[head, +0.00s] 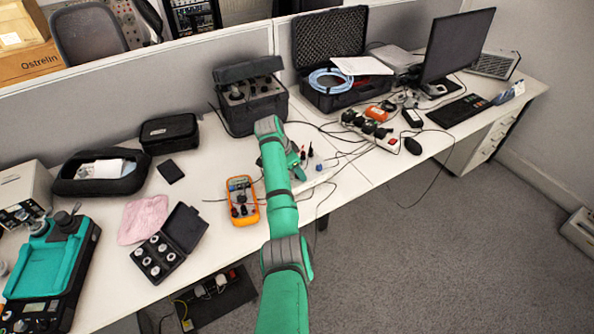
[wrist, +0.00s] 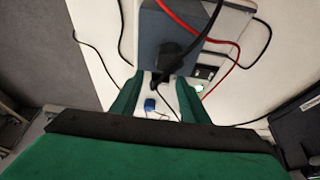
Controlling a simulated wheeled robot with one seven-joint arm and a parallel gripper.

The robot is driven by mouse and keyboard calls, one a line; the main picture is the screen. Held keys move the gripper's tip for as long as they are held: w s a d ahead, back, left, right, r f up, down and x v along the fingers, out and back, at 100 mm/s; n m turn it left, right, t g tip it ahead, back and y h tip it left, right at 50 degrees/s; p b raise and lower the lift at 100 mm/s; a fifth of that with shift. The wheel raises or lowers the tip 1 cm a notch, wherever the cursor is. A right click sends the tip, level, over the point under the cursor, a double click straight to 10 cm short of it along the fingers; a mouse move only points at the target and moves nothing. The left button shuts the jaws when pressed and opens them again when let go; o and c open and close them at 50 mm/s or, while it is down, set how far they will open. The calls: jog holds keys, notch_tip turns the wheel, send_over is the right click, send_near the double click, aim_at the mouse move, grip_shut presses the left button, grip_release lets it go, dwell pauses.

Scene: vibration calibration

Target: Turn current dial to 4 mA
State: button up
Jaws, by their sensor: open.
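Between the fingers there is a small blue knob-like part (wrist: 150,105). A black plug or knob (wrist: 168,58) with a thick black cable is just beyond the fingertips. I cannot tell which part is the current dial, and no mA marking is readable. In the head view my gripper (head: 299,172) is low over the table, mostly hidden by my green arm. A small blue part (head: 319,167) shows just to its right.
An orange handheld meter (head: 243,201) lies left of my arm. A black instrument case (head: 249,97) stands behind it. Red cable (wrist: 188,22) and black leads cross the work area. A power strip (head: 371,132) lies to the right. Bare table (head: 205,238) shows at left.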

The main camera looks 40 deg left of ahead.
jog(key=c, duration=1)
jog(key=shift+n, duration=0.4)
jog(key=n+y, duration=0.1)
jog(key=n, duration=0.2)
jog(key=shift+d+n+y, duration=0.15)
jog(key=shift+n+y, duration=0.15)
jog(key=n+y, duration=0.1)
jog(key=n, duration=0.3)
jog(key=shift+d+n+y, duration=0.15)
jog(key=shift+n+y, duration=0.15)
jog(key=shift+y, duration=0.1)
jog(key=n+y, duration=0.1)
jog(key=n, duration=0.3)
jog(key=shift+w+d+g, duration=0.1)
jog(key=shift+d+g, duration=0.05)
jog(key=shift+g, duration=0.25)
jog(key=shift+w+n+g+y, duration=0.1)
jog(key=shift+n+g+y, duration=0.25)
jog(key=shift+n, duration=0.85)
jog(key=shift+n+g+y, duration=0.25)
jog(key=shift+n+g, duration=0.1)
jog(key=shift+n, duration=0.85)
